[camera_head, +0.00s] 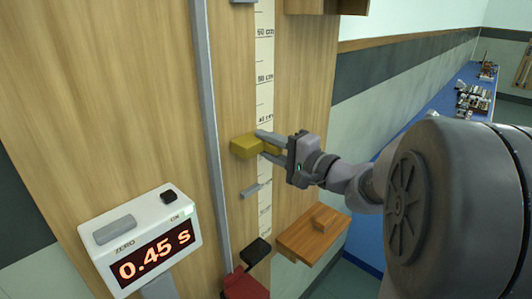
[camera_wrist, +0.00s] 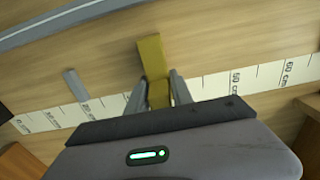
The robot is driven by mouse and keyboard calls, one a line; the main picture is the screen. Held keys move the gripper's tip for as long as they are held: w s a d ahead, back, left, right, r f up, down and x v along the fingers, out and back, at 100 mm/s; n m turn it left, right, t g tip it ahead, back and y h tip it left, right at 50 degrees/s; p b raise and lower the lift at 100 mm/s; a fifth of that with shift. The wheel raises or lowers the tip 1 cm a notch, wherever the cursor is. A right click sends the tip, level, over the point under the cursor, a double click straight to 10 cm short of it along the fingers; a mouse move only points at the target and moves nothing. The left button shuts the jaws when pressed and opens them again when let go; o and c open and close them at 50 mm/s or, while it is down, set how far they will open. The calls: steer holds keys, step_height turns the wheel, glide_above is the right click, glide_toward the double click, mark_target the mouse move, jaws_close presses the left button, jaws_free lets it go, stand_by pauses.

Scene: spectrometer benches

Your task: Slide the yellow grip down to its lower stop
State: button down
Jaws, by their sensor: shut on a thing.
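The yellow grip (camera_head: 247,146) sits on the upright wooden board, beside the printed centimetre scale (camera_head: 264,98), a little below the 40 cm mark. My gripper (camera_head: 266,145) reaches in from the right and is shut on the grip. In the wrist view the yellow grip (camera_wrist: 152,62) stands between my two fingers (camera_wrist: 158,92). A small grey peg (camera_head: 250,191) sticks out of the board below the grip, with a gap between them; it also shows in the wrist view (camera_wrist: 75,84).
A timer box (camera_head: 150,240) reading 0.45 s stands at the lower left. A grey vertical rail (camera_head: 208,130) runs left of the grip. A red block (camera_head: 245,285), a black piece (camera_head: 257,251) and a wooden shelf (camera_head: 313,235) lie below. A blue bench (camera_head: 440,105) stands right.

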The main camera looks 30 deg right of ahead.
step_height(320, 180, down, 13)
steer(key=b, duration=1.3)
steer(key=shift+f, duration=0.25)
steer(key=c, duration=1.2)
jaws_free()
steer(key=shift+c, duration=0.2)
steer(key=shift+s+d, duration=0.1)
steer(key=shift+s, duration=0.1)
steer(key=p+v, duration=0.1)
steer(key=v, duration=1.6)
